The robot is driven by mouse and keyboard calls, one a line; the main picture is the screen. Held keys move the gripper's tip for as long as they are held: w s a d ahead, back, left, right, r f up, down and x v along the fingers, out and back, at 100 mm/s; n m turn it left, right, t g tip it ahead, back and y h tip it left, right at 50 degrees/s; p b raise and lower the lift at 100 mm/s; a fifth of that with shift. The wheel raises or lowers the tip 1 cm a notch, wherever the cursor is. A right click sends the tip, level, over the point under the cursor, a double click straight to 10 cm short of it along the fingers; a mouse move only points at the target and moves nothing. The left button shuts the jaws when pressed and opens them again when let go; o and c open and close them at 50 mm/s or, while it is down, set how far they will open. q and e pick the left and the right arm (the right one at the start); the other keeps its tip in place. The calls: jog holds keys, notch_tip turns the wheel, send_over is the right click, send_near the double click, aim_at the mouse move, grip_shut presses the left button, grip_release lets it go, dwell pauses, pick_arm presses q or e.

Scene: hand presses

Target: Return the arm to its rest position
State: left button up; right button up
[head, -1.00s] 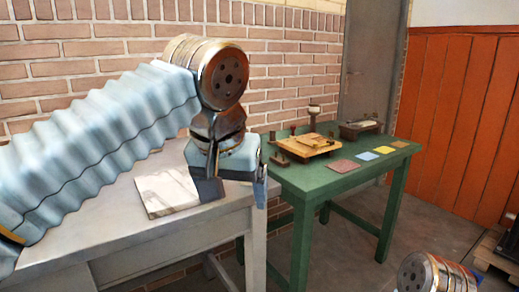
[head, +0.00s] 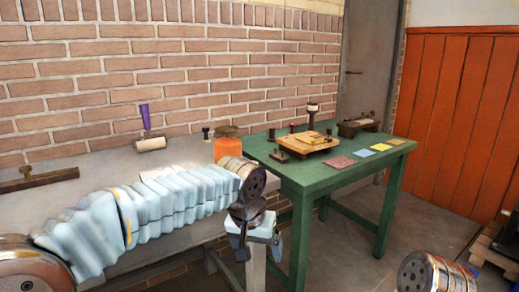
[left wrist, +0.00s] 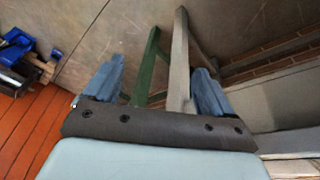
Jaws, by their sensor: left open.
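My left arm (head: 190,192) stretches from the lower left across the front of the grey table. Its gripper (head: 259,247) hangs pointing down by the table's right end, close to the green table. The gripper is open, and I see nothing held in it. In the left wrist view the two blue fingers (left wrist: 156,86) stand wide apart with only floor and table legs beyond them. Part of my right arm (head: 428,272) shows at the bottom right of the head view; its gripper is out of view.
The green table (head: 335,172) holds a wooden press (head: 308,142) and several coloured cards (head: 365,153).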

pick_arm(q)
jog(key=s+a+f+n+g+h, duration=0.1)
jog(key=a+f, duration=0.1)
jog(key=f, duration=1.2)
jog(key=s+a+f+g+h, duration=0.1)
jog(key=s+a+f, duration=0.1)
jog(key=f, duration=1.3)
jog(key=s+a+f+n, duration=0.1)
jog(key=s+a+f, duration=0.1)
jog(key=s+f, duration=0.5)
jog(key=s+a+f+n, duration=0.2)
jog(key=s+a+f, duration=0.1)
jog(key=s+f, duration=0.4)
jog(key=shift+s+a+f+n+g+h, duration=0.3)
jog(key=shift+s+h, duration=0.1)
jog(key=shift+s, duration=0.25)
